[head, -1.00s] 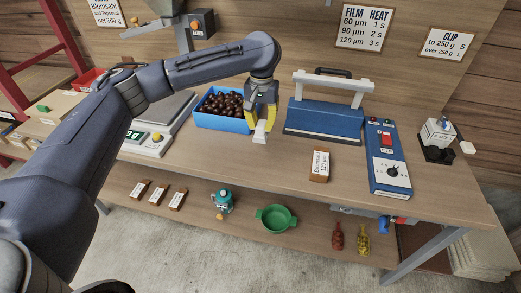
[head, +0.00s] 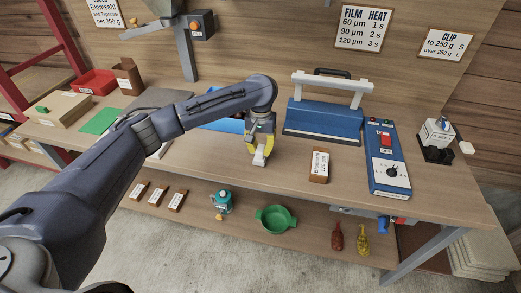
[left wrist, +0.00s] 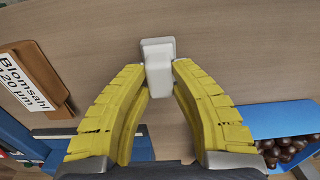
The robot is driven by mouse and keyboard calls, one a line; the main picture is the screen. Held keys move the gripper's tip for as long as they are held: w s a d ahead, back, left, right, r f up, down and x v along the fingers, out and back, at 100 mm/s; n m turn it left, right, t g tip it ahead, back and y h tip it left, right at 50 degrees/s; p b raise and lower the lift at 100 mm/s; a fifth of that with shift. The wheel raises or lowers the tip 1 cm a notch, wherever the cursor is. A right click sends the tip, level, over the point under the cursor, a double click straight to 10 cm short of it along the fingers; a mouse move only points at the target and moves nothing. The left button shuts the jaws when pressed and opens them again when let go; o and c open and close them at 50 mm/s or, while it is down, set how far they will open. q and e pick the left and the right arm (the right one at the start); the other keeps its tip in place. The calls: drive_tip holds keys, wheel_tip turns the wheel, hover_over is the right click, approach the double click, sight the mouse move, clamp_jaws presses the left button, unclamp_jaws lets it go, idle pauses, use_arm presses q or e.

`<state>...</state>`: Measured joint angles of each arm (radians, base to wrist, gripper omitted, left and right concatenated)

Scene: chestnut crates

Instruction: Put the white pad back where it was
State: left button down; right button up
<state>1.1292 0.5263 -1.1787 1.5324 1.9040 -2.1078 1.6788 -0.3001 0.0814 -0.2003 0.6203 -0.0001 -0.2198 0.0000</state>
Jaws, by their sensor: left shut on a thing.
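The white pad (head: 259,158) is a small pale block between the yellow fingertips of my left gripper (head: 258,150). The gripper is shut on it, over the bench between the blue crate and the brown labelled block. In the left wrist view the white pad (left wrist: 158,62) sticks out past the fingertips (left wrist: 160,72), with bare wood around it. I cannot tell whether the pad touches the bench. My right gripper is not in view.
The brown block (head: 319,166) marked Blomsahl stands right of the gripper. The blue crate of chestnuts (left wrist: 275,118) is mostly hidden by my arm in the head view. Bench (head: 285,178) in front is clear.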

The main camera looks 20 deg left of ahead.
sight(261, 148)
use_arm(q)
drive_tip(key=shift+f, duration=0.45)
drive_tip(key=shift+f, duration=0.15)
drive_tip(key=c, duration=1.2)
unclamp_jaws()
drive_tip(key=shift+c, duration=0.2)
wheel_tip(261, 148, up, 12)
drive_tip(key=shift+r, duration=0.2)
